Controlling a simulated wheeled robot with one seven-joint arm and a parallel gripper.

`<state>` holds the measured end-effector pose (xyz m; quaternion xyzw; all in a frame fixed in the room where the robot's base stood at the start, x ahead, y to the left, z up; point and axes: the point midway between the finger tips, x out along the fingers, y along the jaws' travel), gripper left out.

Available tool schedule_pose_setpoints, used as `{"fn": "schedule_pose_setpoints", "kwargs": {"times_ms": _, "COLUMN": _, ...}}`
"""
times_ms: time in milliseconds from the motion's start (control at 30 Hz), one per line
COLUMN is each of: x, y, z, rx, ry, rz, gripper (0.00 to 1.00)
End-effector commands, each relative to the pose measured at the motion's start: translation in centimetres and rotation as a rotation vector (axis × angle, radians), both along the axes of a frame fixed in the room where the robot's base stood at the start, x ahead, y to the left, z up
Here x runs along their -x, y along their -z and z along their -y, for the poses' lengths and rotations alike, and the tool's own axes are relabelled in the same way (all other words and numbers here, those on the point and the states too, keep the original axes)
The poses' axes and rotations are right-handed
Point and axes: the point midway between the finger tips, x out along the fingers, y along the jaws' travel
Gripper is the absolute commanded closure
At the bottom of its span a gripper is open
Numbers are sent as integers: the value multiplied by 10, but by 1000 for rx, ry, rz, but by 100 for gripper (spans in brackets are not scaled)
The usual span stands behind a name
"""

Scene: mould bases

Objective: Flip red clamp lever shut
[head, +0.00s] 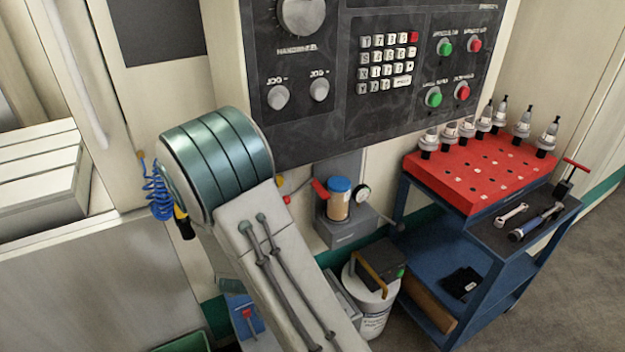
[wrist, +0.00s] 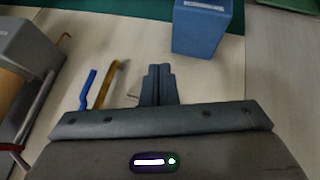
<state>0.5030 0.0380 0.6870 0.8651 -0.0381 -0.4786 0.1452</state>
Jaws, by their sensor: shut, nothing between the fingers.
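Two red levers show in the head view, and I cannot tell which is the clamp lever. One red lever (head: 247,314) stands on a blue block (head: 238,301) at the lower left of my arm. The other red lever (head: 319,188) sticks out beside a blue-capped amber bowl on the machine wall. My gripper (wrist: 158,72) is shut and empty, fingers together, in the wrist view. It is hidden in the head view.
A yellow curved bar (wrist: 104,82) and a blue bar (wrist: 87,89) lie left of the fingers. A white bucket (head: 371,315) stands right of my arm. A blue cart (head: 480,252) with a red tool rack (head: 470,184) is farther right.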

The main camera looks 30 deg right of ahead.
Motion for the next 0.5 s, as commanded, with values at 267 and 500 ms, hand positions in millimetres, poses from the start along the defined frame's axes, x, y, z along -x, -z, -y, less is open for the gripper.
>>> {"fn": "schedule_pose_setpoints", "kwargs": {"times_ms": 267, "x": 0, "y": -43, "z": 51, "rx": 504, "ry": -25, "rz": 92, "gripper": 100}}
{"fn": "schedule_pose_setpoints", "kwargs": {"times_ms": 500, "x": 14, "y": -98, "z": 84, "rx": 980, "ry": -84, "rz": 151, "gripper": 100}}
